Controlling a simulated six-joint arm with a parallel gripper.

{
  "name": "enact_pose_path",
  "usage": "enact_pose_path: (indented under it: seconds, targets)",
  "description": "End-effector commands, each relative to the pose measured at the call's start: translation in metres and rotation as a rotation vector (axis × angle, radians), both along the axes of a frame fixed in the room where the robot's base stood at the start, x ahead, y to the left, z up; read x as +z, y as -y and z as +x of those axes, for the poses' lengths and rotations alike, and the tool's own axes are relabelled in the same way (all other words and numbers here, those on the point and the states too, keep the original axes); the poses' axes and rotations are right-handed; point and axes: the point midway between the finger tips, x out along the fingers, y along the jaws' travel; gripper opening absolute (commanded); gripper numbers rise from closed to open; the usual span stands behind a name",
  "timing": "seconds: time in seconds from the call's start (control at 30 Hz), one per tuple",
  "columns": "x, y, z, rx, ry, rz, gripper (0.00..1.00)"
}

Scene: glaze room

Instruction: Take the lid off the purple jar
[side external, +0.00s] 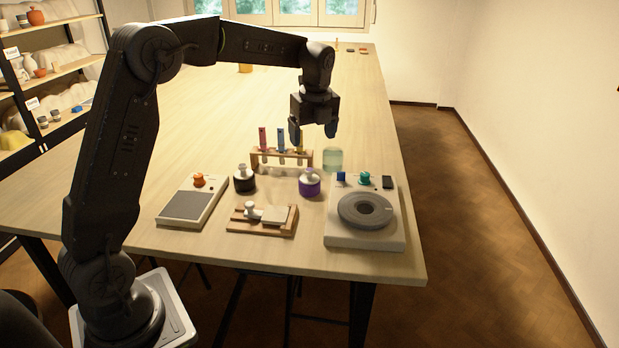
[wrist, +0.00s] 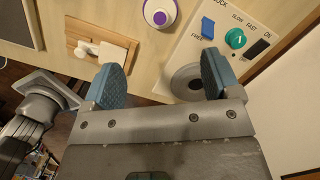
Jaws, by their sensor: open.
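The purple jar (side external: 309,187) stands upright on the table, with its pale, knobbed lid (side external: 309,174) on top. My gripper (side external: 313,136) is open and empty, well above the table and the jar. In the wrist view its two blue-padded fingers (wrist: 158,83) are spread wide apart, with nothing between them, and the jar lies beyond them.
A wheel device (side external: 336,235) with a dial stands right of the jar. A greenish glass jar (side external: 333,159) and a test-tube rack (side external: 266,167) stand behind. A black jar (side external: 244,180) and a hotplate-like device (side external: 170,221) are left; a wooden board (side external: 238,227) is in front.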

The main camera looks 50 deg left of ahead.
Motion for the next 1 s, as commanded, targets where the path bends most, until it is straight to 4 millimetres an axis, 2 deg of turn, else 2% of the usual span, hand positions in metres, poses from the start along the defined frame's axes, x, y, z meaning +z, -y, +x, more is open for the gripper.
enact_pose_path:
  seconds: [0.1,0.3,0.53,0.8,1.0]
  targets:
    - [-0.026,-0.003,0.000,0.002,-0.004,-0.001,0.83]
    - [-0.056,-0.007,0.001,0.004,-0.001,-0.001,0.83]
    - [-0.072,-0.009,0.001,0.004,-0.001,-0.001,0.83]
    - [-0.109,-0.016,0.003,0.004,-0.001,-0.001,0.83]
    - [-0.115,-0.017,0.004,0.004,0.003,0.000,0.83]
